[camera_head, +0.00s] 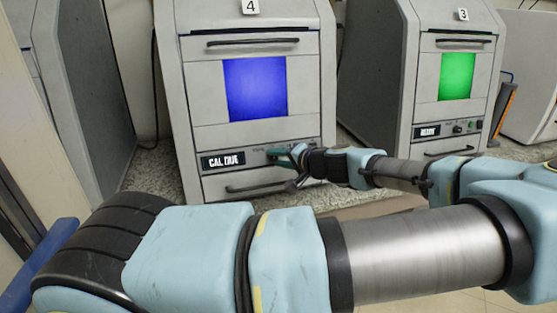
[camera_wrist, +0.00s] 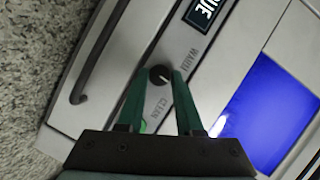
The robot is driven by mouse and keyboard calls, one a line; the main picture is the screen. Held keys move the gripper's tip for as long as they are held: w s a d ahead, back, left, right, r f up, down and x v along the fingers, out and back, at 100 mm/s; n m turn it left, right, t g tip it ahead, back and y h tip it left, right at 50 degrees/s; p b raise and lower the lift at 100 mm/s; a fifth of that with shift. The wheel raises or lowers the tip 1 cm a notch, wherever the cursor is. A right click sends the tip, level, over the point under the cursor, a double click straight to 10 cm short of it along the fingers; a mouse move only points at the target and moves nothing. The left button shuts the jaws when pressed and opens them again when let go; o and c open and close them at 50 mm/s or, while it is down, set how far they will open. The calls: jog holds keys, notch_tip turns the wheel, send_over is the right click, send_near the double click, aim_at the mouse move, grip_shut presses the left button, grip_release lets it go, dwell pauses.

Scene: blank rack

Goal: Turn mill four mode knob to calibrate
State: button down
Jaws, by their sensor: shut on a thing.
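Mill four is the grey machine (camera_head: 250,80) with the "4" tag, a blue screen (camera_head: 256,88) and a display (camera_head: 223,160) reading "CAL DUE". The wrist view shows a small round black knob (camera_wrist: 160,76) with a pale pointer mark, on the panel strip below the screen. Printed words beside it look like "WASH" and "CLEAN"; no calibrate label is readable. My gripper (camera_wrist: 159,78) has its green fingers on both sides of the knob, shut on it. In the head view my gripper (camera_head: 282,157) is at the panel, right of the display, and hides the knob.
A drawer handle (camera_head: 255,187) runs below the panel, and another handle (camera_head: 253,42) is above the screen. The machine tagged "3" (camera_head: 420,80), with a green screen (camera_head: 456,76), stands to the right. Speckled counter (camera_head: 152,175) shows around mill four.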

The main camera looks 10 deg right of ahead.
jog(key=shift+n, duration=0.3)
dwell(0.4)
jog(key=c, duration=0.6)
grip_release()
jog(key=shift+s, duration=0.1)
jog(key=b+v, duration=0.2)
jog(key=v, duration=0.8)
jog(key=shift+s+d+r, duration=0.15)
jog(key=shift+s+r, duration=0.05)
jog(key=shift+r, duration=0.15)
